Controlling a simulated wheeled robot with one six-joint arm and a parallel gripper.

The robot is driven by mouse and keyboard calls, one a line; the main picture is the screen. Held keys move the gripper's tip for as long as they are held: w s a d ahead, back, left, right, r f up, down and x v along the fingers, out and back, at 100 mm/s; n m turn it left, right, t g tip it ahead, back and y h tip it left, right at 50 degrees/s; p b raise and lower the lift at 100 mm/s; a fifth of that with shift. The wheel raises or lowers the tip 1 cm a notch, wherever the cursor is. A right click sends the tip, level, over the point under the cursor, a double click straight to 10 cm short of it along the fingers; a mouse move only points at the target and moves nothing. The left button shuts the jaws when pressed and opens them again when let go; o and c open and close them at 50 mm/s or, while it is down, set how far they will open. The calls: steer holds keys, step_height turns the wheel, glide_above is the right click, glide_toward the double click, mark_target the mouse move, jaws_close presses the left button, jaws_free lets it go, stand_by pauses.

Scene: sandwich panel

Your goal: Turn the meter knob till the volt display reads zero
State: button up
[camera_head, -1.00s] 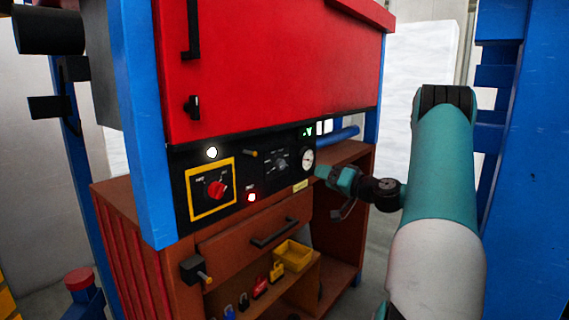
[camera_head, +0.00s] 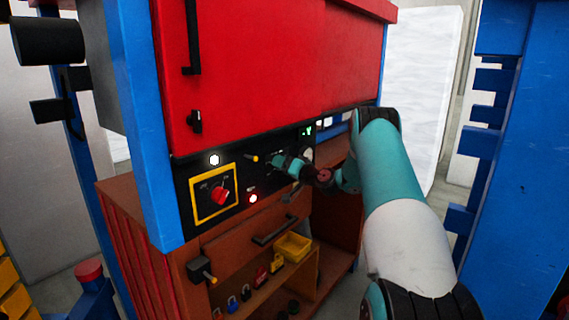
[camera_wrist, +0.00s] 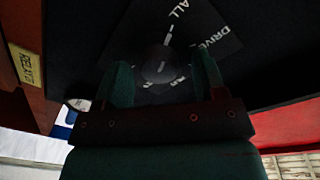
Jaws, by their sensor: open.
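The meter knob (camera_wrist: 158,66) is a dark round knob on a black plate with white lettering, "ALL" and "DRIVE" among it. It shows between the two fingers of my gripper (camera_wrist: 160,60) in the wrist view, with a gap on each side. I cannot tell how deep the fingers reach around it. In the head view my gripper (camera_head: 278,161) is at the black panel and covers the knob. The volt display (camera_head: 307,132) is a small green readout up and right of my gripper; its digits are too small to read.
A red rotary switch (camera_head: 220,196) on a yellow-framed plate is to the left. A red lamp (camera_head: 253,198) glows below my gripper. A round dial (camera_head: 308,154) is close on the right, partly covered. The drawer handle (camera_head: 273,229) sticks out below.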

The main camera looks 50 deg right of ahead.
steer(key=shift+c, duration=0.2)
steer(key=c, duration=0.9)
steer(key=shift+m, duration=0.3)
steer(key=shift+d+m+g+b, duration=0.15)
steer(key=shift+m+b, duration=0.35)
steer(key=shift+m, duration=1.4)
steer(key=shift+m+g+b, duration=0.25)
steer(key=shift+m+b, duration=0.2)
steer(key=shift+m, duration=1.45)
steer(key=o, duration=0.9)
